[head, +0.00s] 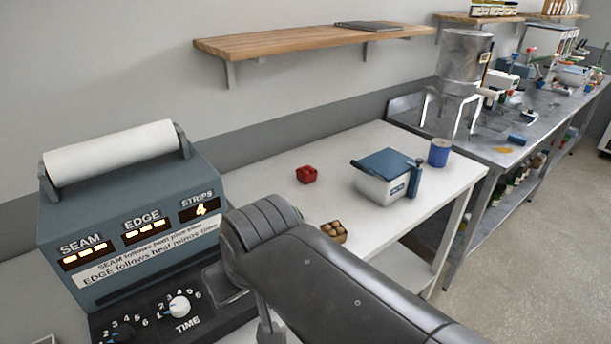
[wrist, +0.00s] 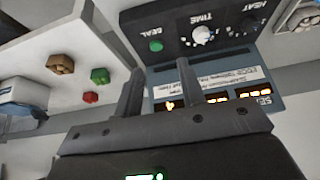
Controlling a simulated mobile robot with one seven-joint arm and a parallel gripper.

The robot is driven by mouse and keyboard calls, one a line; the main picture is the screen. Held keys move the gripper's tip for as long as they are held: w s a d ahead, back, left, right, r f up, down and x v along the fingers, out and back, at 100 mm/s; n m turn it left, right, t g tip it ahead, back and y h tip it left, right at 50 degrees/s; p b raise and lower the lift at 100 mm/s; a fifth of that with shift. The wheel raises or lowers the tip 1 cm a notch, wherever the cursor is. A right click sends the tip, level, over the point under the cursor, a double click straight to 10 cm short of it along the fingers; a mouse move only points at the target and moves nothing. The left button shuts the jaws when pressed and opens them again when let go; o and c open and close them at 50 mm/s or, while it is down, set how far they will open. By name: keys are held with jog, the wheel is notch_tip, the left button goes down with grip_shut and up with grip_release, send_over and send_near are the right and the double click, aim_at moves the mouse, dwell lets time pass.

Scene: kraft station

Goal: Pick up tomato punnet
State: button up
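The tomato punnet (head: 306,175) is a small red tray of red pieces on the white table, behind my arm and left of a blue-lidded box. In the wrist view a red punnet (wrist: 91,97) lies left of my fingers, beside a green punnet (wrist: 100,75) and a brown punnet (wrist: 61,64). My gripper (wrist: 160,66) has its two fingers apart with nothing between them. It points toward the sealing machine's front panel, away from the punnets. In the head view my arm hides most of the gripper.
A sealing machine (head: 130,215) with a white roll stands at the left. A brown punnet (head: 334,231) sits close behind my arm. The blue-lidded box (head: 383,185) and a blue cup (head: 439,152) stand at right. A wooden shelf (head: 310,42) hangs above.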

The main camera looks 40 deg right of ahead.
dwell(0.4)
jog(key=o, duration=0.9)
jog(key=shift+r, duration=0.1)
